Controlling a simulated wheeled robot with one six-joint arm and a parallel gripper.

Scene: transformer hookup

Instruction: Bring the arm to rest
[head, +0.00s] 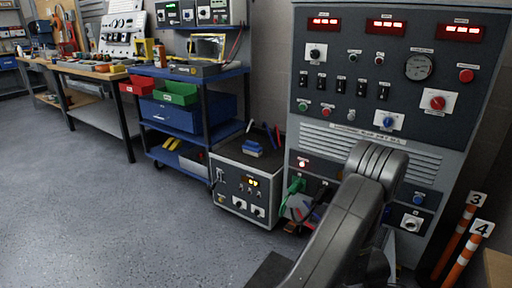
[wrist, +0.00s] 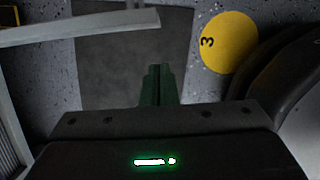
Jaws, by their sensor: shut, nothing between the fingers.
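My gripper (wrist: 158,72) shows in the wrist view as two green fingers pressed together, with nothing between them. It points down over a dark grey mat on the floor. In the head view my dark grey arm rises from the bottom and bends in front of the tall control cabinet (head: 385,130). The arm hides part of the cabinet's lower front. My gripper cannot be made out for certain in the head view.
A metal box with dials (head: 240,195) stands left of the cabinet, beside a blue cart (head: 190,150). Orange posts (head: 458,243) stand at the right. A yellow disc marked 3 (wrist: 230,42) lies on the floor. Open floor (head: 90,200) spreads left.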

